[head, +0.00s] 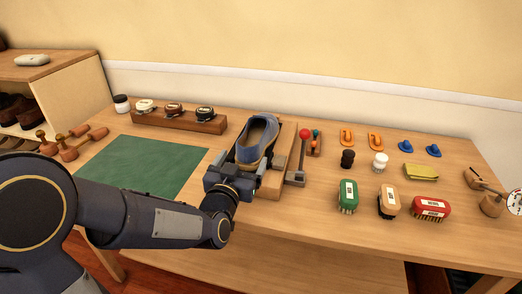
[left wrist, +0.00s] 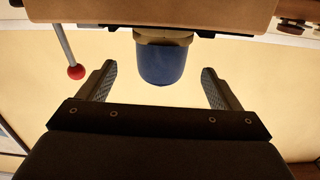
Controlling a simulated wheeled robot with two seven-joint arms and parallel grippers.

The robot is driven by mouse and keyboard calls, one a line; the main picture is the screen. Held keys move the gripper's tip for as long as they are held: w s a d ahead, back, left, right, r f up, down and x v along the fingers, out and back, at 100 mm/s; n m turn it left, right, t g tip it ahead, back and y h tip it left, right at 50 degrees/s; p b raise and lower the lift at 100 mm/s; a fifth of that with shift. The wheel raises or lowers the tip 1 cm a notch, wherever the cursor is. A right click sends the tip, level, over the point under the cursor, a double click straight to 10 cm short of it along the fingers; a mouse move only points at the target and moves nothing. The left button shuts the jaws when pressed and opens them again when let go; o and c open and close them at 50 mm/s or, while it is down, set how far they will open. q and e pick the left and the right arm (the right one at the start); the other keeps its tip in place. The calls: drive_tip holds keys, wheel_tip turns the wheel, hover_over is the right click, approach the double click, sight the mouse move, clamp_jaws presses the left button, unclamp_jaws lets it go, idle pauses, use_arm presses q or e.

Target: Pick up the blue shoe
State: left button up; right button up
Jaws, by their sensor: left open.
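The blue shoe (head: 257,135) sits on a wooden stand (head: 270,188) in the middle of the table in the head view. My left gripper (head: 248,168) is open at the near end of the shoe. In the left wrist view, the rounded end of the blue shoe (left wrist: 163,62) shows between and beyond the two spread fingers (left wrist: 158,85), with clear gaps on both sides. The fingers appear apart from the shoe. My gripper hides part of the stand's near end in the head view. My right gripper is not in view.
A lever with a red knob (head: 305,133) rises just right of the shoe. A green mat (head: 150,165) lies left. Tins stand in a wooden rack (head: 180,122) behind. Several brushes, including a red one (head: 430,209), and a yellow cloth (head: 421,172) lie right.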

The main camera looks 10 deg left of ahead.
sight(250, 141)
use_arm(q)
drive_tip(key=shift+w, duration=0.45)
drive_tip(key=w, duration=0.7)
drive_tip(key=shift+d+r, duration=0.1)
drive_tip(key=shift+r, duration=0.25)
drive_tip(key=shift+c, duration=0.4)
drive_tip(key=shift+s, duration=0.1)
drive_tip(key=c, duration=1.2)
drive_tip(key=shift+c, duration=0.2)
drive_tip(key=shift+r, duration=0.1)
